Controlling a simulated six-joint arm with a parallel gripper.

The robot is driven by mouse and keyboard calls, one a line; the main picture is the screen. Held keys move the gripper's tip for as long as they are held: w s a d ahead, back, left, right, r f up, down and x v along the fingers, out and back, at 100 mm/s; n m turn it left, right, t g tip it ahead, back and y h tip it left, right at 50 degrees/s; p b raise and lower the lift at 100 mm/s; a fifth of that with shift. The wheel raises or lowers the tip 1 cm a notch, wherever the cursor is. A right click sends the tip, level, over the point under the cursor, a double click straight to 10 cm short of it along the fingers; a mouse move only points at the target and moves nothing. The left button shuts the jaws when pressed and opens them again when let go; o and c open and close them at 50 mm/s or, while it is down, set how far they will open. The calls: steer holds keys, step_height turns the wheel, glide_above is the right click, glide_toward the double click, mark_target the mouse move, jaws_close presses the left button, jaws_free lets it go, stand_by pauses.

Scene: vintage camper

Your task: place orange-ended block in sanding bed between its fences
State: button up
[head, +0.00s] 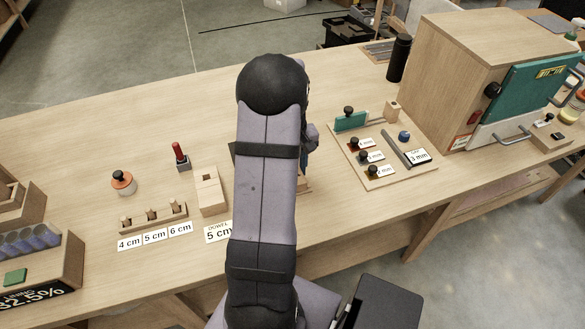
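My arm stands across the middle of the head view and hides the bench behind it. My gripper is hidden behind the arm, so its fingers and anything in them cannot be seen. Several small knobbed blocks stand on a board at the right; the front one (378,171) looks orange-brown, with a "2 mm" label. I cannot tell whether it is the orange-ended block.
The board (375,183) also carries a teal knobbed piece (350,121) and a "3 mm" card (418,156). A black bottle (398,58) and a wooden cabinet (455,75) stand right. A peg rack (153,219), wooden block (209,192) and orange-rimmed disc (123,183) stand left.

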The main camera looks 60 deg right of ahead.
steer(key=shift+f, duration=0.15)
steer(key=o, duration=1.1)
step_height(320, 180, up, 12)
steer(key=shift+r+b, duration=0.25)
steer(key=shift+b, duration=0.85)
